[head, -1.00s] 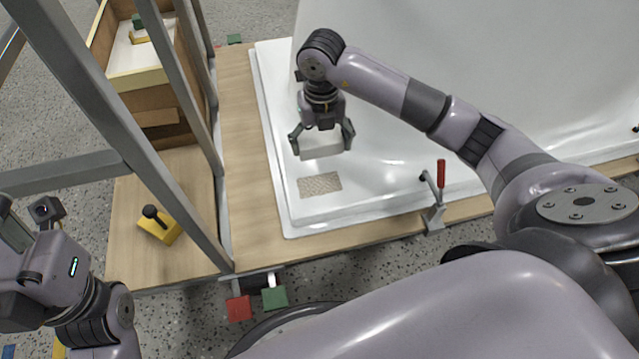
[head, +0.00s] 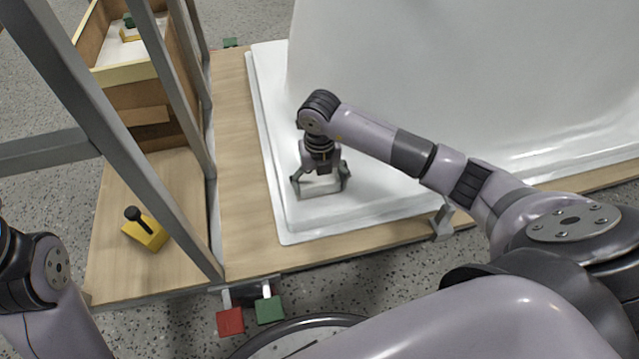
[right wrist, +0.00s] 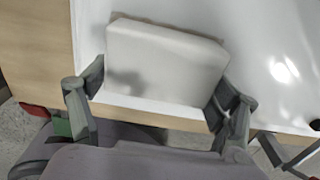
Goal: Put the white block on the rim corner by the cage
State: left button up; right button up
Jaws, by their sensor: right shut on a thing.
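The white block (right wrist: 165,62) is held between the fingers of my right gripper (head: 320,181); in the head view the block (head: 320,188) is partly covered by the fingers. My right gripper is shut on it, low over the near left corner of the white shell's rim (head: 300,226). The block looks level and at or very near the surface; I cannot tell whether it touches. A thin brown strip shows along its far edge in the right wrist view. The cage (head: 110,130) of grey posts stands left of this corner. My left gripper is out of view.
A toggle clamp (head: 441,222) is on the shell's front edge, partly behind my right arm. A yellow block with a black knob (head: 146,232) sits on the wooden board left of the posts. Red (head: 230,321) and green (head: 269,309) pads are below the front edge.

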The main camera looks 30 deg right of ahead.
jog(key=shift+f, duration=0.1)
jog(key=o, duration=0.7)
